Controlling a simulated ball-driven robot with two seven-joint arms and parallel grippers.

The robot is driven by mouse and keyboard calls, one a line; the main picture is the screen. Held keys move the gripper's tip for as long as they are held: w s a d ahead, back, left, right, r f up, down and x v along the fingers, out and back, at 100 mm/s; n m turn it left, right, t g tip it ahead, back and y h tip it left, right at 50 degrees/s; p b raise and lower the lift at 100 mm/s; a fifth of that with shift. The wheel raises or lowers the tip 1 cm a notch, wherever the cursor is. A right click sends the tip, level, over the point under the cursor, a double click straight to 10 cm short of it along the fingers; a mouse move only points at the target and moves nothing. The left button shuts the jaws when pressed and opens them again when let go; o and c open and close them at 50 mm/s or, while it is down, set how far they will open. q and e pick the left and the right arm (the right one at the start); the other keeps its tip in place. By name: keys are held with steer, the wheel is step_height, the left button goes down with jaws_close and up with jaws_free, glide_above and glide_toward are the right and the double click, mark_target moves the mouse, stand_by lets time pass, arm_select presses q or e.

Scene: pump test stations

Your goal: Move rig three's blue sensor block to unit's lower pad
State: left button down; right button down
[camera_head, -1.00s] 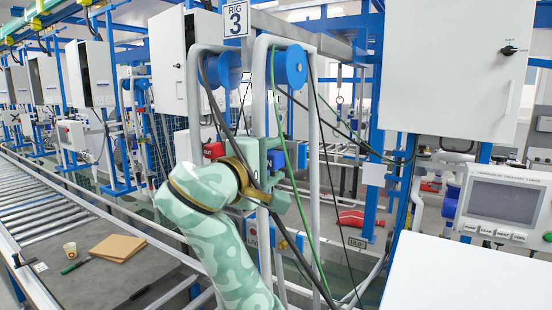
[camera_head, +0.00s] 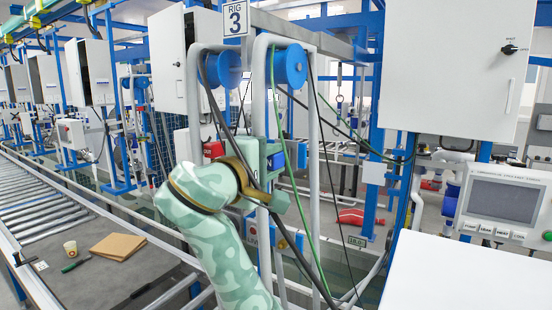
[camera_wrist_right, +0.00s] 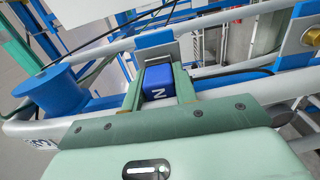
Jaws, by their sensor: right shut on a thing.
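My right gripper (camera_head: 271,156) is at the rig under the RIG 3 sign (camera_head: 235,17), among the pale posts and hanging cables. In the right wrist view its two pale green fingers (camera_wrist_right: 159,84) are shut on the blue sensor block (camera_wrist_right: 158,76), one on each side. The block's near face carries a white letter N. I cannot make out the lower pad for sure. My left gripper is not in view.
Blue pulleys (camera_head: 291,66) and dark and green cables hang close around my right wrist. A white cabinet (camera_head: 455,65) and a screen panel (camera_head: 503,203) stand at right.

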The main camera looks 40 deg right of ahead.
steer(key=shift+a, duration=0.15)
steer(key=shift+v, duration=2.9)
steer(key=w+f+n+t+y+b, duration=0.1)
steer(key=f+n+t+y+b, duration=0.15)
steer(key=f, duration=0.65)
steer(key=w+a+f+n+t+y+b, duration=0.1)
steer(key=f+n+t+b, duration=0.2)
steer(key=f, duration=0.6)
steer(key=w+f+n+t+y+b, duration=0.1)
steer(key=w+f+t+y+b, duration=0.15)
steer(key=f+b, duration=0.45)
steer(key=s+a+f+n+t+y+b, duration=0.1)
steer(key=s+a+f+n+y+b, duration=0.1)
steer(key=f, duration=0.6)
steer(key=s+a+f+n+t+y+b, duration=0.2)
steer(key=s+a+f+n+y, duration=0.1)
steer(key=f, duration=0.5)
steer(key=s+a+f+n+t+y+b, duration=0.2)
steer(key=s+a+f+n+y, duration=0.1)
steer(key=f, duration=0.5)
steer(key=s+a+y, duration=0.1)
steer(key=s+y, duration=0.1)
steer(key=y, duration=0.1)
steer(key=shift+a+f, duration=0.25)
steer(key=shift+a, duration=0.15)
